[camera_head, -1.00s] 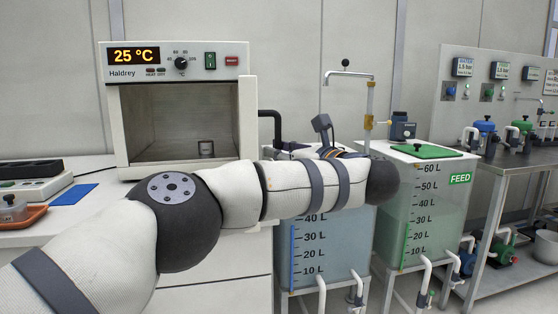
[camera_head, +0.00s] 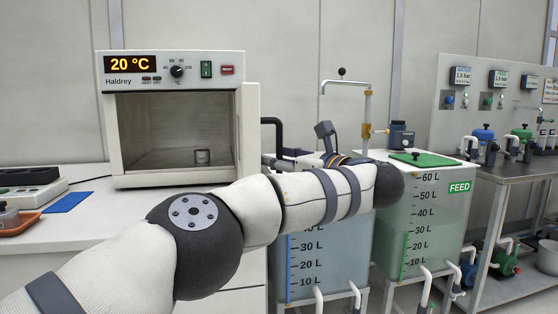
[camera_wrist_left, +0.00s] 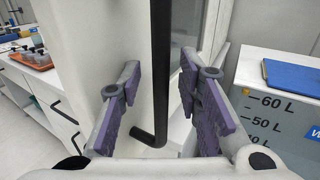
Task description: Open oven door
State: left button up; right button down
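The white oven (camera_head: 172,70) stands on the left bench, its display reading 20 °C. The oven door (camera_head: 250,115) stands swung out at the oven's right side, seen nearly edge-on. Its black handle (camera_head: 271,124) sticks out to the right. My left gripper (camera_head: 288,160) is by the handle, partly hidden behind my arm. In the left wrist view the open gripper (camera_wrist_left: 160,105) has its purple-padded fingers on both sides of the upright handle (camera_wrist_left: 160,65), with gaps showing. My right gripper is not in view.
A tank with a blue lid (camera_wrist_left: 292,75) stands right of the bench, with the green-lidded FEED tank (camera_head: 425,200) beside it. A metal table (camera_head: 510,170) with valves is farther right. A blue mat (camera_head: 70,202) lies left of the oven.

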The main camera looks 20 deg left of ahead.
pick_arm(q)
jog(key=shift+d, duration=0.15)
jog(key=v, duration=1.1)
jog(key=shift+s+d, duration=0.2)
jog(key=shift+d, duration=0.15)
